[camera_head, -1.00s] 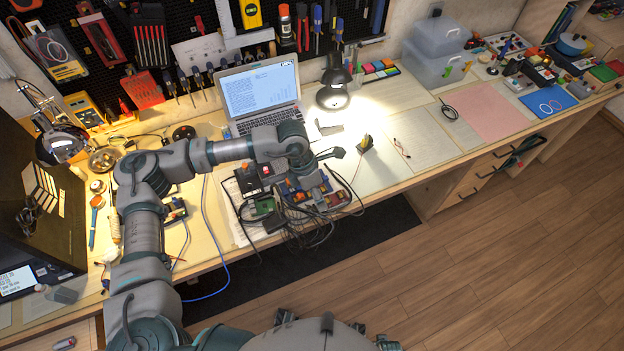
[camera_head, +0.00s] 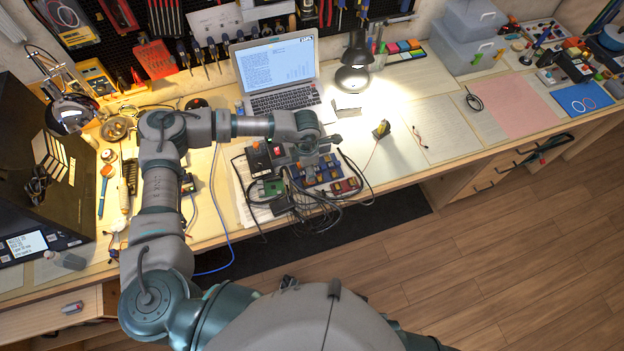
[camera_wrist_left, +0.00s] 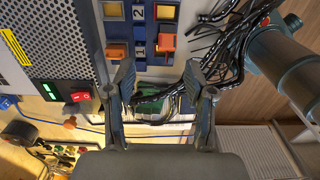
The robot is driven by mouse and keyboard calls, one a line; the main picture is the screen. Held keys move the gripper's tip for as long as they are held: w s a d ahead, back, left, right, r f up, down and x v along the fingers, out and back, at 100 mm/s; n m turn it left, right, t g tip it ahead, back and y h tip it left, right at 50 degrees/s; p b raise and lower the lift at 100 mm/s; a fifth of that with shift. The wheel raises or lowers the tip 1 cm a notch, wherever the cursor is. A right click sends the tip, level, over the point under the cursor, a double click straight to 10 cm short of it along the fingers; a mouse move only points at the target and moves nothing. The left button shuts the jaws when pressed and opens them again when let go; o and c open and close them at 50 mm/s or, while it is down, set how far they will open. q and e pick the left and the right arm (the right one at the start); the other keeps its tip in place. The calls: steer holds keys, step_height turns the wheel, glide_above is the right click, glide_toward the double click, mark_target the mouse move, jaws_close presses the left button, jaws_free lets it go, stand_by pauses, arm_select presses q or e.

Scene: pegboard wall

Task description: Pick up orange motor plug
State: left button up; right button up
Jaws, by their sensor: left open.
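An orange plug-like block (camera_wrist_left: 166,42), likely the motor plug, sits on a grey and blue module panel (camera_wrist_left: 142,68) in the left wrist view. It lies ahead of the gap between my fingertips, nearer the right finger. In the head view my left gripper (camera_head: 308,160) is over the electronics cluster, and I cannot make out the plug there. My right gripper is out of view.
Black cables (camera_wrist_left: 232,45) bunch right of the fingers. A red switch (camera_wrist_left: 80,96) is at left. In the head view, a laptop (camera_head: 278,75) and desk lamp (camera_head: 353,75) stand behind the cluster. The bench right of the lamp is mostly clear.

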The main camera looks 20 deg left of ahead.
mark_target(317, 170)
arm_select(q)
steer(key=f, duration=0.2)
steer(key=d+f, duration=0.1)
steer(key=f, duration=0.1)
steer(key=shift+s, duration=0.25)
steer(key=shift+f, duration=0.55)
steer(key=shift+a, duration=0.15)
steer(key=c, duration=0.9)
